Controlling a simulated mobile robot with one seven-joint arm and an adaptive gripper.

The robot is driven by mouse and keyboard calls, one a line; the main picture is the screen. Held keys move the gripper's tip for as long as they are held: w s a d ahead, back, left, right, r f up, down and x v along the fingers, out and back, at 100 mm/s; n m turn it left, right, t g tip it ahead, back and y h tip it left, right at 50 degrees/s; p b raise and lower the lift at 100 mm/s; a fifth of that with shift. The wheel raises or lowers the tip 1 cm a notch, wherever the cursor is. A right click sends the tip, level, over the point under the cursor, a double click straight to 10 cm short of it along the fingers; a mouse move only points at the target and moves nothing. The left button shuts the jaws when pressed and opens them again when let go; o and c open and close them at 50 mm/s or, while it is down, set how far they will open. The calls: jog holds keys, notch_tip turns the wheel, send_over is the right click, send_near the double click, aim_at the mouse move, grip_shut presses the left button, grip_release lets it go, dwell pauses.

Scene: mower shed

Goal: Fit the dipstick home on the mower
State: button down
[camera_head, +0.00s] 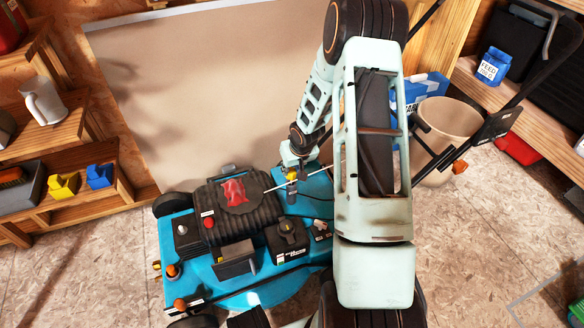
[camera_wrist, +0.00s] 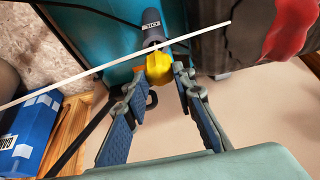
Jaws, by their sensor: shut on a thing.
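The blue mower (camera_head: 225,285) stands on the floor with a black ribbed engine cover marked in red. My gripper (camera_head: 292,162) is over its far right side. In the wrist view my gripper (camera_wrist: 160,84) is shut on the yellow handle of the dipstick (camera_wrist: 158,68). A grey cylindrical part with a white label (camera_wrist: 152,27) lies just beyond the handle, over the blue deck. A thin pale rod (camera_wrist: 80,76) crosses the view at the handle. I cannot tell whether the rod joins the handle or whether the dipstick's lower end touches anything.
A beige bucket (camera_head: 447,135) and a blue box (camera_head: 425,88) stand to the right. Wooden shelves with a white jug (camera_head: 43,101) and yellow and blue bins are at the left. A bench (camera_head: 485,88) is at the right. Bare floor surrounds the mower's front.

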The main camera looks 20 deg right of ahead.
aim_at(293, 174)
jog(key=shift+f, duration=1.6)
jog(key=c, duration=1.5)
grip_release()
jog(key=shift+c, duration=0.2)
jog(key=v, duration=1.2)
